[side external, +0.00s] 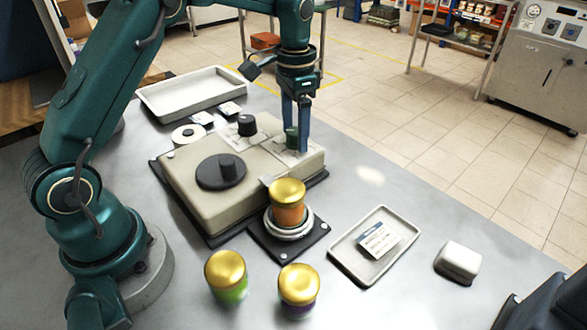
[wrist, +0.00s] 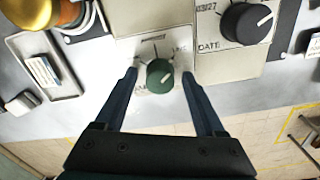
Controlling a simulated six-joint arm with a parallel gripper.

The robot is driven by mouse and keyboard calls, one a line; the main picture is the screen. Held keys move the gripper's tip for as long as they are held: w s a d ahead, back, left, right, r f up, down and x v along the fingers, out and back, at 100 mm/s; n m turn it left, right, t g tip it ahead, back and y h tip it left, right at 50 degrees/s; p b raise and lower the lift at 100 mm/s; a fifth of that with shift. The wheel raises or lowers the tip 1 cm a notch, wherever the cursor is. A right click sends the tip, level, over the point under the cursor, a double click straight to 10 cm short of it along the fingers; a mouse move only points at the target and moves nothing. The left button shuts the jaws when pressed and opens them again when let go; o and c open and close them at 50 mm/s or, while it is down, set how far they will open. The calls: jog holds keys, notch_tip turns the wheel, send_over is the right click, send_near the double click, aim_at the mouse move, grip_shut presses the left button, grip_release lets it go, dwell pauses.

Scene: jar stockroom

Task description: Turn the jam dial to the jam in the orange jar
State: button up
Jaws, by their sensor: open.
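The jam dial is a green knob (wrist: 160,78) with a pale pointer line, on a light plate of the beige machine (side external: 220,205). In the wrist view the line points up and to the right, toward lettering too small to read. My gripper (wrist: 160,73) is open, one finger on each side of the green knob, with gaps visible. In the side view my gripper (side external: 294,140) points down at the machine's far end and partly hides the knob. The orange jar (side external: 288,212), gold-lidded, stands upright on a round pad on a black base in front of the machine.
A black knob marked DATE (wrist: 246,24) sits beside the green one. A green jar (side external: 228,289) and a purple jar (side external: 298,304) stand at the front. An empty tray (side external: 165,100) is behind.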

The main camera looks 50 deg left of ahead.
grip_shut()
jog(key=shift+n, duration=0.4)
jog(key=n, duration=0.3)
jog(key=shift+n, duration=0.4)
jog(key=n, duration=0.5)
dwell(0.3)
grip_release()
